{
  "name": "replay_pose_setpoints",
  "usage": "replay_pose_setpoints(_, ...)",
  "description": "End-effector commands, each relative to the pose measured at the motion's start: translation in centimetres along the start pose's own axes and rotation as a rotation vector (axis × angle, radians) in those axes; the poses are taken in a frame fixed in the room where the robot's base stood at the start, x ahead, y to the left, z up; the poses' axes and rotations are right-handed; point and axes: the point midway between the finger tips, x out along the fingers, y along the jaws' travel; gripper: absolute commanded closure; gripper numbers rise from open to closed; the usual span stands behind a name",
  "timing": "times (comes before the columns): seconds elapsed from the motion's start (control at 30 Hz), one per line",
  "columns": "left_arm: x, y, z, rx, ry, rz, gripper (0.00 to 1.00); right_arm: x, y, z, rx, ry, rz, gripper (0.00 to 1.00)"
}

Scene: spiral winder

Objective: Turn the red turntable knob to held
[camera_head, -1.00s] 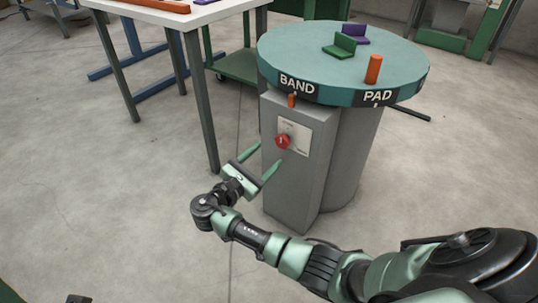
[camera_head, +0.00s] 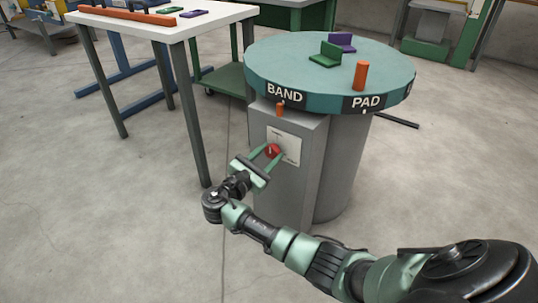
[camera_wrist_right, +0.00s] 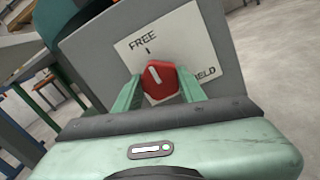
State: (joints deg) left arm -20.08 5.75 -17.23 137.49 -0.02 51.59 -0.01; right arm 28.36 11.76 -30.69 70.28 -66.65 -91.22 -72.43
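The red knob (camera_head: 272,151) is on a white plate (camera_head: 289,146) on the front of the grey pedestal under the round green turntable (camera_head: 290,62). In the right wrist view the red knob (camera_wrist_right: 160,82) has a white mark pointing up toward FREE; the HELD label (camera_wrist_right: 204,76) is at the lower right, partly hidden. My right gripper (camera_head: 265,158) has its fingers on either side of the knob. In the wrist view the right gripper (camera_wrist_right: 157,92) straddles it; the left finger looks close to it, and I cannot tell whether both touch. My left gripper is not in view.
The turntable carries green (camera_head: 326,55) and purple (camera_head: 342,42) brackets and an orange peg (camera_head: 361,75). Its rim reads BAND and PAD. A white-topped table (camera_head: 170,25) stands at left, with a green cart (camera_head: 222,80) behind. Floor around the pedestal is clear.

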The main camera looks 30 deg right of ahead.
Motion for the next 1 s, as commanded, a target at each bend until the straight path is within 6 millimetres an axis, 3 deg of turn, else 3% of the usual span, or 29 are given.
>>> replay_pose_setpoints(0.47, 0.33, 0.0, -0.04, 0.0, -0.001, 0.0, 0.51, -0.09, 0.0, -0.01, 0.088, 0.002, 0.0, 1.0)
replay_pose_setpoints(1.0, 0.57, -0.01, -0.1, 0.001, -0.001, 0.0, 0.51, -0.13, 0.01, -0.18, 0.555, 0.003, 0.0, 1.0)
